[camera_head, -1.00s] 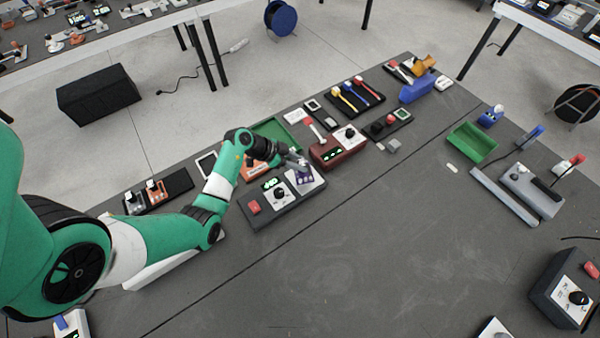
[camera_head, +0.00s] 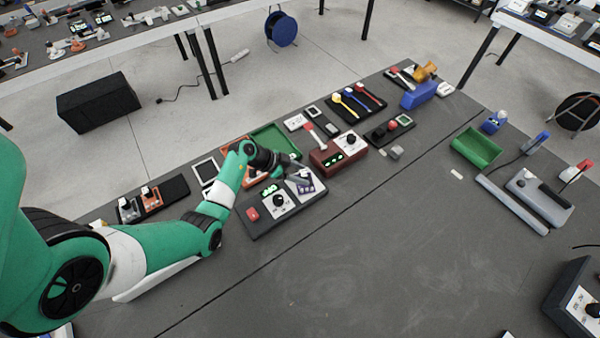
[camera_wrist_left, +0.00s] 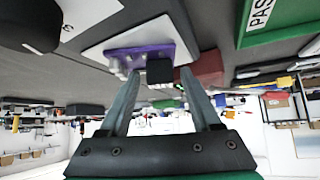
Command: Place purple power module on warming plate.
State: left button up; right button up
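The purple power module (camera_head: 306,184) lies on the pale warming plate (camera_head: 295,176) at the right end of a dark unit with a knob and green display. In the left wrist view the purple module (camera_wrist_left: 150,54) rests on the white plate (camera_wrist_left: 108,46), with a black block at its near side. My left gripper (camera_head: 289,162) is just behind and left of the module. Its fingers (camera_wrist_left: 160,75) are spread apart with a gap on each side of the black block, so it is open. My right gripper is not in view.
A dark red unit (camera_head: 338,152) with a knob stands close to the right. A green tray (camera_head: 275,141) and an orange-red part lie behind the arm. A green bin (camera_head: 475,149) is farther right. The front middle of the table is clear.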

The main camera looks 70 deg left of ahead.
pick_arm(q)
jog(key=shift+r, duration=0.1)
jog(key=p+v, duration=0.5)
jog(key=v, duration=0.7)
jog(key=shift+p, duration=0.3)
